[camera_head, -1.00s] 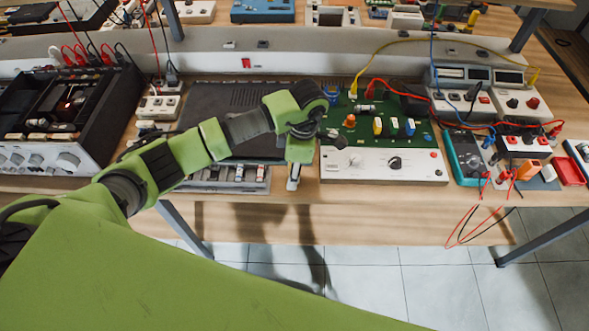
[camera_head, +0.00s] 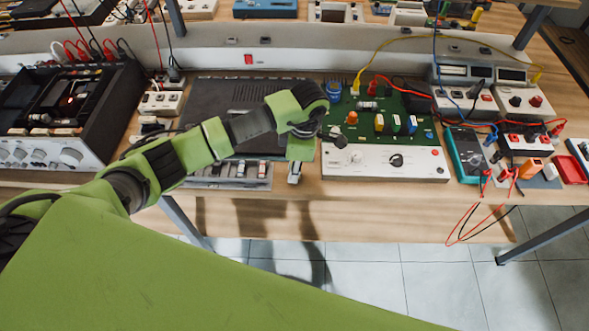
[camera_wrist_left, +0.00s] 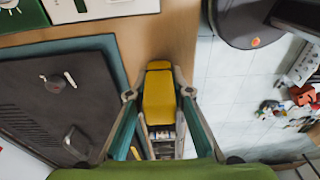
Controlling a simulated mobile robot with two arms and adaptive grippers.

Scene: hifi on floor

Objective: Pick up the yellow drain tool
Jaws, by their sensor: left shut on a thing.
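The yellow drain tool (camera_wrist_left: 159,97) shows in the left wrist view as a yellow block between the two fingers of my left gripper (camera_wrist_left: 158,93). The fingers are shut on it, one on each side. In the head view my left gripper (camera_head: 294,172) points down at the bench's front edge, between a dark flat unit and a green circuit board. The yellow tool cannot be made out there, hidden by the gripper and wrist. From these views I cannot tell whether the tool touches the bench. My right gripper is in neither view.
The wooden bench (camera_head: 400,207) is crowded. The dark flat unit (camera_head: 215,95) lies left of the gripper, the circuit board unit (camera_head: 385,160) right of it. A black open amplifier (camera_head: 60,110) stands far left. Loose red and black leads (camera_head: 470,222) hang over the front edge.

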